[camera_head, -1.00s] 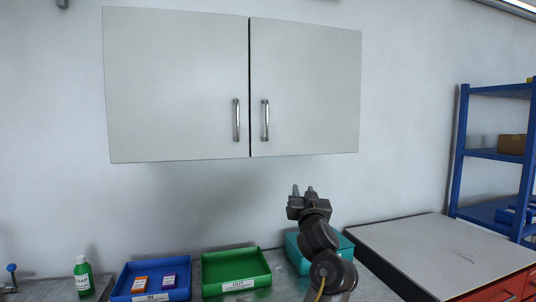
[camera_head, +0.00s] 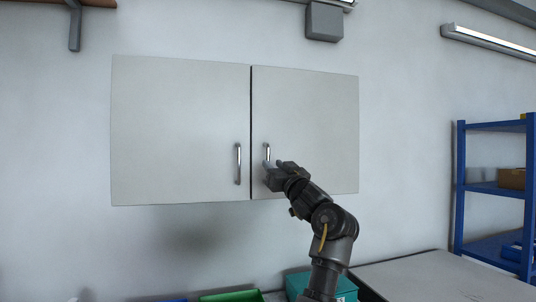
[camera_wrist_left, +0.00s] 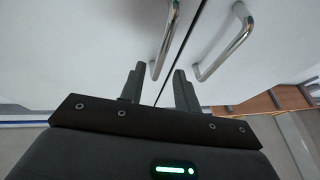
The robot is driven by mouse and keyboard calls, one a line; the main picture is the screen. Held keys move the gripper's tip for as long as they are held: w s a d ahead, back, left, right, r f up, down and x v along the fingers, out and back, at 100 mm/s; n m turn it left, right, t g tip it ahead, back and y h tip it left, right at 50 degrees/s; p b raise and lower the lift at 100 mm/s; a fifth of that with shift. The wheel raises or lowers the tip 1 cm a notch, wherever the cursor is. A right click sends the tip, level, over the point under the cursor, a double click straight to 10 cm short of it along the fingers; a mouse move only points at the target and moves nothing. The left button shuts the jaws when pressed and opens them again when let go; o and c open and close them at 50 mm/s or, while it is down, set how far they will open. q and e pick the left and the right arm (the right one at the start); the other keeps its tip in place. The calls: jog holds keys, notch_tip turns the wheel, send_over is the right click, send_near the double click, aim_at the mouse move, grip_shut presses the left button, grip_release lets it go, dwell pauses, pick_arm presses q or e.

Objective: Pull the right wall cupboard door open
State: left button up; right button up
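The grey wall cupboard has a left door (camera_head: 180,130) and a right door (camera_head: 310,125), both shut. The right door carries a vertical metal handle (camera_head: 268,151), its lower end hidden by my gripper. My left gripper (camera_head: 273,164) is in front of that lower end. In the left wrist view its fingers (camera_wrist_left: 160,70) are apart, with nothing seen clasped between them. Two metal handles show beyond them; one (camera_wrist_left: 166,40) ends close to the fingertips, the other (camera_wrist_left: 226,45) is further right. I cannot tell whether a finger touches a handle. My right gripper is not in view.
The left door's handle (camera_head: 238,163) is close beside the gripper. A grey box (camera_head: 324,22) is on the wall above. A blue shelf rack (camera_head: 461,190) stands at the right. Below are a worktop (camera_head: 440,276) and a green tray (camera_head: 232,296).

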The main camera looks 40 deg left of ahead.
aim_at(268, 159)
pick_arm(q)
jog(key=p+x, duration=0.1)
jog(key=x, duration=0.4)
jog(key=shift+p, duration=0.4)
grip_shut()
